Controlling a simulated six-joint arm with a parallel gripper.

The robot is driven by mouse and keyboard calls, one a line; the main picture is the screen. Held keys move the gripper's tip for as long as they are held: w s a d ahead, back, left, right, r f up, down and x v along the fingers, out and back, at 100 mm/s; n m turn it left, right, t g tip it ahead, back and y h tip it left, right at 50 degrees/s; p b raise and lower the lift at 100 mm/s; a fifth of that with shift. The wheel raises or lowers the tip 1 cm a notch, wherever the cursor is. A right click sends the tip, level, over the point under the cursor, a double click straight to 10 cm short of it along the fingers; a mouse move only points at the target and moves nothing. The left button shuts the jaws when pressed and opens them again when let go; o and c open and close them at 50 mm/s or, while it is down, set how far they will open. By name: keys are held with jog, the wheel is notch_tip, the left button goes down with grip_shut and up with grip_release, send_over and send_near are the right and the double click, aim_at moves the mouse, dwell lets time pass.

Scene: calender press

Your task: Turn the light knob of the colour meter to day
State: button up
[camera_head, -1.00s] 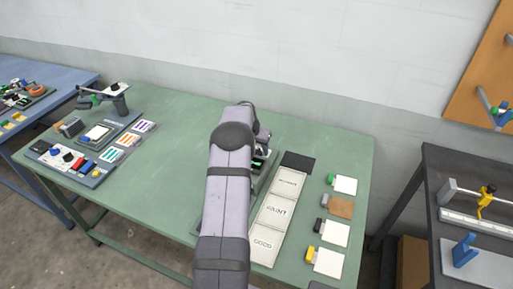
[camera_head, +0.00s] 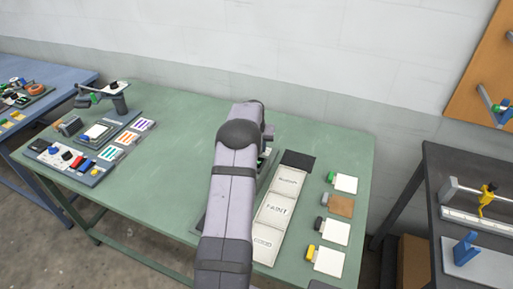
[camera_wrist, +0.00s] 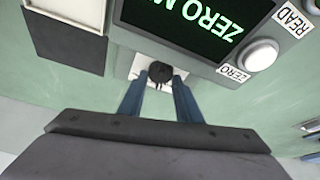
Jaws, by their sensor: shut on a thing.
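The colour meter shows at the top of the wrist view, with a dark screen (camera_wrist: 190,22) reading "ZERO M…" in green, cut off by the frame. A round white button (camera_wrist: 260,55) sits beside the labels ZERO and READ. Below the screen, a small dark round knob (camera_wrist: 160,70) stands over a white plate (camera_wrist: 143,64). My gripper (camera_wrist: 160,86) has its two blue fingers shut on this knob, one on each side. The knob's pointer and any day marking cannot be made out. In the head view my arm hides the gripper and most of the meter.
A board (camera_head: 277,209) with white labelled fields and a black pad (camera_head: 298,159) lies right of my arm. Several sample cards (camera_head: 335,233) with coloured clips lie beyond it. A control panel (camera_head: 65,161) sits at the table's left. The green table (camera_head: 170,150) between is clear.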

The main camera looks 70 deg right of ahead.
jog(key=n+b, duration=0.1)
jog(key=n+t+b, duration=0.1)
jog(key=n, duration=0.1)
jog(key=shift+s+f+y, duration=0.15)
jog(key=shift+f+y, duration=0.05)
jog(key=shift+y, duration=0.1)
jog(key=shift+d+r+n+t+b, duration=0.15)
jog(key=shift+n+t+b, duration=0.45)
jog(key=shift+n, duration=0.7)
jog(key=shift+y, duration=0.3)
jog(key=o, duration=1)
jog(key=shift+b+v, duration=1.35)
jog(key=shift+v, duration=2.35)
